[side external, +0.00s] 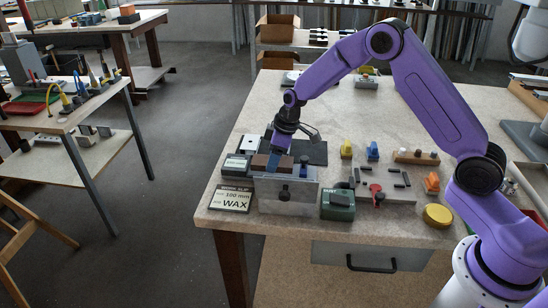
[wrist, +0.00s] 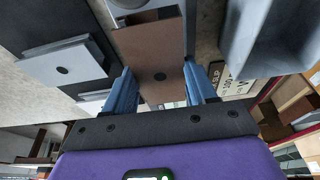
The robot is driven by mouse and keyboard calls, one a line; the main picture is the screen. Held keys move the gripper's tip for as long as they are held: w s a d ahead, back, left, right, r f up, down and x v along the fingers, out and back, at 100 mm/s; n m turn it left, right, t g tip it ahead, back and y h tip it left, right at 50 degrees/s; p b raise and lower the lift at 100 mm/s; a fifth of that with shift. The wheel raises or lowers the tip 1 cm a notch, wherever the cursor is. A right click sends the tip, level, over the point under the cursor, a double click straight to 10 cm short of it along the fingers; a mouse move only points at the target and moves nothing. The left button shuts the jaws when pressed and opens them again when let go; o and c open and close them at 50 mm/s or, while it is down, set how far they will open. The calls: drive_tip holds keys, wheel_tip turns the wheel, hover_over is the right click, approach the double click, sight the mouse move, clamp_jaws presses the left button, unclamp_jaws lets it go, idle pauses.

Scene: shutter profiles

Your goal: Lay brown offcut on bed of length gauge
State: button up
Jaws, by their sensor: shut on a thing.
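The brown offcut (side external: 259,162) is a flat brown piece, low above the left front of the bench in the side view. In the wrist view the brown offcut (wrist: 152,45) runs away from me between two blue fingers, with a dark round spot near its close end. My gripper (side external: 278,164) is shut on it; it also shows in the wrist view (wrist: 159,84). A small green unit with a display (side external: 237,165), possibly the length gauge's readout, stands just left of the offcut. I cannot clearly pick out the gauge's bed or tell whether the offcut touches it.
A grey open bin (side external: 287,198) stands at the front edge, close below my gripper. A printed wax card (side external: 232,198) lies left of it. A dark green box (side external: 338,204) and a grey fixture with a red part (side external: 377,190) stand to the right. A dark mat (side external: 312,153) lies behind.

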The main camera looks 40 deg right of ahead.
sight(285, 162)
drive_tip(key=shift+f, duration=0.55)
drive_tip(key=o, duration=1.1)
drive_tip(key=shift+c, duration=0.2)
drive_tip(key=shift+r, duration=0.35)
drive_tip(key=v, duration=1.2)
drive_tip(key=shift+r, duration=0.25)
